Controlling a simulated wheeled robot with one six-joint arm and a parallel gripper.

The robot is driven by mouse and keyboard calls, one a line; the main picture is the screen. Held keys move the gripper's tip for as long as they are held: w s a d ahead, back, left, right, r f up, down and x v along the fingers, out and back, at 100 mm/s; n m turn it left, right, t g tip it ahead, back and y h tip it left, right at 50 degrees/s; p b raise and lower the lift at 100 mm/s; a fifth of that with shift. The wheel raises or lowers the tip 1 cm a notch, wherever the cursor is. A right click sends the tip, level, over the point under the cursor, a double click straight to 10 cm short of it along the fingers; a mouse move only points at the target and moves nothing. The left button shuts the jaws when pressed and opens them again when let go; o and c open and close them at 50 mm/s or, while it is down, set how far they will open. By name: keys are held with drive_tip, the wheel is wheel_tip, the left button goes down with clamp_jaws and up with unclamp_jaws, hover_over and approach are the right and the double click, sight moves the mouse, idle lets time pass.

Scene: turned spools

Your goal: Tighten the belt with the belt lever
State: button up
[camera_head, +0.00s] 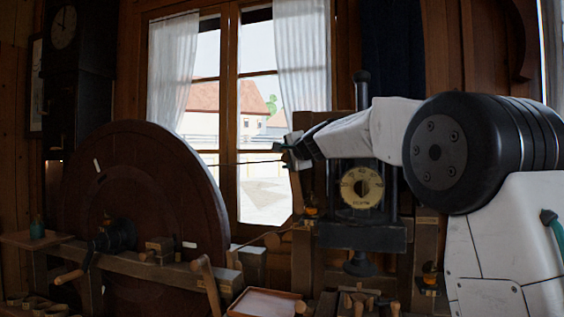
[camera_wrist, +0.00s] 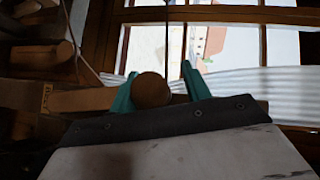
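My gripper (camera_wrist: 160,72) has teal fingers that stand apart in the wrist view. A round brown wooden knob (camera_wrist: 152,90) sits between them, close to the left finger, with a gap to the right one. I take it for the end of the belt lever, but its shaft is hidden. In the head view my gripper (camera_head: 286,150) is left of the dial, in front of the window's right side. A thin dark belt (camera_head: 250,162) runs from the big dark wheel (camera_head: 140,190) toward my gripper; its far end is hidden.
A post with a round brass dial (camera_head: 362,187) stands right of my gripper, close under my arm. A wooden bench (camera_head: 140,262) with a crank and handles runs along the front left. A shallow tray (camera_head: 265,303) lies at the bottom. The window (camera_head: 240,110) is behind.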

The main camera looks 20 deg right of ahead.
drive_tip(key=shift+o, duration=0.4)
drive_tip(key=shift+s+d+r, duration=0.25)
drive_tip(key=shift+d+r, duration=0.05)
drive_tip(key=shift+r, duration=0.05)
drive_tip(key=shift+w+a+f, duration=0.15)
drive_tip(key=shift+a+f, duration=0.1)
drive_tip(key=shift+a, duration=0.25)
drive_tip(key=o, duration=0.4)
wheel_tip(320, 180, up, 4)
drive_tip(key=shift+r, duration=0.1)
drive_tip(key=a+v, duration=0.1)
drive_tip(key=v, duration=0.3)
drive_tip(key=f+v, duration=0.1)
drive_tip(key=v, duration=0.4)
drive_tip(key=a+v, duration=0.1)
drive_tip(key=v, duration=0.4)
drive_tip(key=shift+s+a+f, duration=0.2)
drive_tip(key=shift+s+a, duration=0.15)
drive_tip(key=shift+s, duration=0.15)
drive_tip(key=c, duration=0.4)
drive_tip(key=shift+s+f, duration=0.1)
drive_tip(key=shift+s, duration=0.65)
drive_tip(key=shift+a, duration=0.1)
